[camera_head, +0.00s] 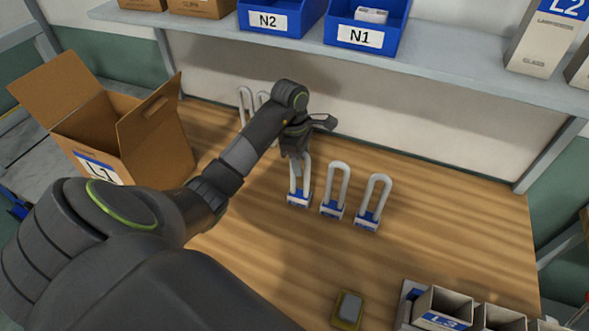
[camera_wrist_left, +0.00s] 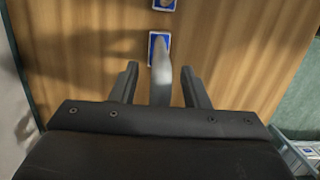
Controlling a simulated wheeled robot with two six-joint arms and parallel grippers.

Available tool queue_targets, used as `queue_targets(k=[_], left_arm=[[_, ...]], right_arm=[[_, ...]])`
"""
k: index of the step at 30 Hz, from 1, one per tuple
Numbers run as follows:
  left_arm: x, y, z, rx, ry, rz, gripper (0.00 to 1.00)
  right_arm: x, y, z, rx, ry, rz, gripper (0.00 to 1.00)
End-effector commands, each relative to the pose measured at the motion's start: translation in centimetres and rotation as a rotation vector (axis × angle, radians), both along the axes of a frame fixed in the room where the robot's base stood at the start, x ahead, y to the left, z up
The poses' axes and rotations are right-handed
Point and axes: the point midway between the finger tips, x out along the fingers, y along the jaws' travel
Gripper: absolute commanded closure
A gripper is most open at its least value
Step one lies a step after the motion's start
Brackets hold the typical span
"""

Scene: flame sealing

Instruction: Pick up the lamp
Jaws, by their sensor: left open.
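Several U-shaped white lamps with blue bases stand upright on the wooden table. The leftmost lamp of the front row (camera_head: 300,190) is at my left gripper (camera_head: 306,140), whose fingers are around its upper part. Beside it stand a middle lamp (camera_head: 335,192) and a right lamp (camera_head: 373,203). In the left wrist view a lamp (camera_wrist_left: 161,85) lies between the open fingers of the left gripper (camera_wrist_left: 163,82), with a gap on each side. Further lamp tubes (camera_head: 246,105) show behind my left arm, partly hidden. My right gripper is not in view.
An open cardboard box (camera_head: 110,135) labelled L1 stands at the left. A shelf (camera_head: 450,68) with blue bins N2 (camera_head: 275,18) and N1 (camera_head: 366,32) runs across the back. Small open boxes (camera_head: 440,308) and a small yellow-edged item (camera_head: 347,309) are at the front right. The table's right side is clear.

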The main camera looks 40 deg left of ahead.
Motion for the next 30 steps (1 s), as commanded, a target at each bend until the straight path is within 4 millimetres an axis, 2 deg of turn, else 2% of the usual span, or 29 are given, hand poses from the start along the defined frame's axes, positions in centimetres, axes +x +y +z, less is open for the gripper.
queue_targets(k=[1,3,11,20,30], left_arm=[[-0.09,-0.45,-0.87,-0.001,0.001,-0.002,0.58],[-0.12,-0.75,-1.23,0.000,0.001,-0.004,0.58],[-0.12,-0.82,-1.23,0.001,0.001,-0.005,0.59],[-0.12,-0.79,-1.22,0.001,0.001,-0.004,0.99],[-0.14,-0.75,-1.25,0.002,0.002,-0.004,1.00]], right_arm=[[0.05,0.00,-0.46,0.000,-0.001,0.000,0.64],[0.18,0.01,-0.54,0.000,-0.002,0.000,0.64],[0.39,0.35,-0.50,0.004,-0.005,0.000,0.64],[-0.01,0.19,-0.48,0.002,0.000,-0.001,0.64],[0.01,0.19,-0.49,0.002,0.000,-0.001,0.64]])
